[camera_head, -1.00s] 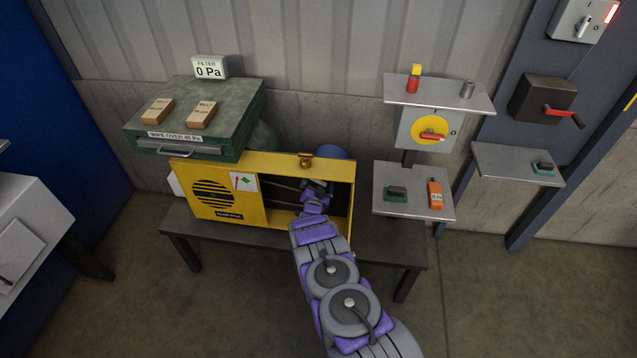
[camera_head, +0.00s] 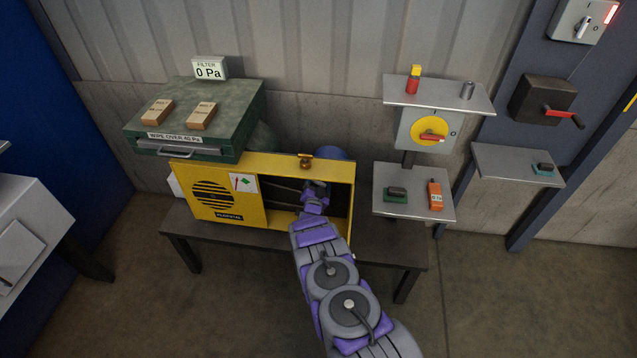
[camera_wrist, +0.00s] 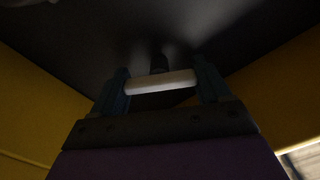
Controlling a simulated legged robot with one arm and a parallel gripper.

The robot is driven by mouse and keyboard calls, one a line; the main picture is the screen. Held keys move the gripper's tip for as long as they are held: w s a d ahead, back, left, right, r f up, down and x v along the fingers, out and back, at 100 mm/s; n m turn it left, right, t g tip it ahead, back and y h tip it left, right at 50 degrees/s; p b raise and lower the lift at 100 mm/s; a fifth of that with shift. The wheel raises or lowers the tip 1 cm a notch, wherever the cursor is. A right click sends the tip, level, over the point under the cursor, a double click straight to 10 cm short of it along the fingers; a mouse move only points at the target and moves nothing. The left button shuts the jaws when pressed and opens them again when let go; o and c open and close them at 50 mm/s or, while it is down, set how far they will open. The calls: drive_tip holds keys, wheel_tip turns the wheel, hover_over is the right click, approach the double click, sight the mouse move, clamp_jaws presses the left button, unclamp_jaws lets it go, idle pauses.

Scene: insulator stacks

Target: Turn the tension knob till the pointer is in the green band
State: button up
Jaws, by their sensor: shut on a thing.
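The yellow housing (camera_head: 262,164) stands on the dark bench, its right part open. My gripper (camera_head: 314,190) reaches into that opening, and its fingers are hard to make out there. In the wrist view my gripper (camera_wrist: 163,84) is shut on a pale bar-shaped grip, which I take to be the tension knob (camera_wrist: 160,82). A short dark shaft (camera_wrist: 158,63) runs from the bar to the dark inner wall. The pointer gauge (camera_head: 243,182) on the housing front is a white plate with a small red pointer and a green patch. Whether the pointer lies in the green is too small to tell.
Yellow walls (camera_wrist: 40,100) of the housing flank my gripper closely. A green filter box (camera_head: 225,105) with two tan blocks stands behind on the left. Small shelves (camera_head: 414,205) hold objects on the right. The floor in front of the bench is clear.

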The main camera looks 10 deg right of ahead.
drive_tip(key=shift+m, duration=0.3)
drive_tip(key=m+p, duration=0.3)
drive_tip(key=m, duration=0.2)
drive_tip(key=shift+d, duration=0.15)
drive_tip(key=shift+f+m+p, duration=0.2)
drive_tip(key=shift+m+p, duration=0.15)
drive_tip(key=shift+m, duration=0.75)
drive_tip(key=shift+s, duration=0.1)
drive_tip(key=o, duration=1)
